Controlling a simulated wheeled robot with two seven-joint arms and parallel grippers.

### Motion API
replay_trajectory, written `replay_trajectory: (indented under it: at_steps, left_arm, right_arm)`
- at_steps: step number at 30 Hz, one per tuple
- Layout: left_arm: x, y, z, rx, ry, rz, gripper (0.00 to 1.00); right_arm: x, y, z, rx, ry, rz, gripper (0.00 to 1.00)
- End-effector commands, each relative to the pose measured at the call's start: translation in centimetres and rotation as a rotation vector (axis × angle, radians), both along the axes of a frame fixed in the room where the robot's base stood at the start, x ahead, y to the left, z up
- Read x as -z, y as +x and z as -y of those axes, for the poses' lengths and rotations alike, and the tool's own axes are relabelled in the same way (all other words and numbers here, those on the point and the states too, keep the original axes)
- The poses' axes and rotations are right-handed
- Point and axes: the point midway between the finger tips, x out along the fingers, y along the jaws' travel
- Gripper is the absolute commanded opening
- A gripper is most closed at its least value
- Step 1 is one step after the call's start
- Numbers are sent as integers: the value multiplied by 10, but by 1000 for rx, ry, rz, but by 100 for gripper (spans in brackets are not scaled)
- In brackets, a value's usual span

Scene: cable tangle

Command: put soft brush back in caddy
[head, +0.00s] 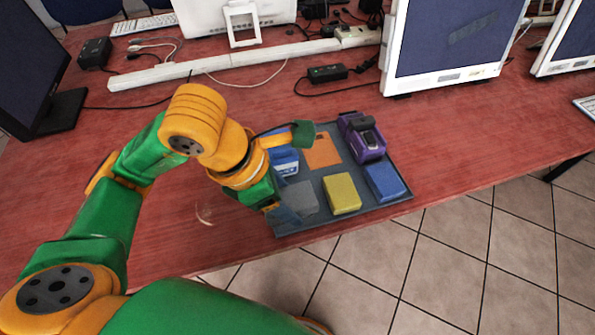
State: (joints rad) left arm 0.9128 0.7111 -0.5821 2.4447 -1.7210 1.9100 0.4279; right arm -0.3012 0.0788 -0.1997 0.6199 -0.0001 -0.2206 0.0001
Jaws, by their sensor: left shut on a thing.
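A dark grey caddy tray (400,205) lies at the front edge of the red table. My left gripper (284,168) is over its left side. It is shut on a blue item with white marks (286,161), which shows between its green fingers and is partly hidden by them. I cannot tell for sure whether this is the soft brush. In the tray are a flat orange square (322,151), a purple item with a dark top (363,138), a yellow block (342,194), a blue block (385,182) and a grey block (300,198). My right gripper is out of view.
A white monitor (445,45) stands behind the tray on the right. A black adapter (327,73) with cables and a long white cable duct (220,65) lie behind. A dark monitor (35,70) stands at the left. The table left of the tray is mostly clear.

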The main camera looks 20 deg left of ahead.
Motion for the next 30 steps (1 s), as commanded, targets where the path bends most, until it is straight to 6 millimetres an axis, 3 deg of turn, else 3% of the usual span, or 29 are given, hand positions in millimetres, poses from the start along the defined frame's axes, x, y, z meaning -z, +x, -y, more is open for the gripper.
replay_trajectory:
  at_steps: [1, 3, 6, 10, 14, 27, 28, 30]
  left_arm:
    - [4, 9, -3, -5, 8, -12, 18]
    - [31, 24, -5, -4, 6, -7, 18]
    - [48, 40, -6, -3, 6, -2, 18]
    - [64, 54, -7, -1, 4, -1, 18]
    - [89, 54, -7, 1, 5, 0, 18]
    - [98, 54, -7, 2, 4, 5, 18]
    - [98, 54, -7, 2, 4, 4, 65]
    - [97, 54, -7, 1, 4, 3, 84]
  right_arm:
    - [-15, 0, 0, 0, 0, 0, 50]
    - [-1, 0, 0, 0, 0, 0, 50]
    - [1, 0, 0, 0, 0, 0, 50]
    - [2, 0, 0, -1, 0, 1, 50]
    - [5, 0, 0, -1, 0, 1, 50]
    - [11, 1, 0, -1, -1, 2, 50]
    - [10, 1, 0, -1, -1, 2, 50]
    - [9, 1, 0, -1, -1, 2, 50]
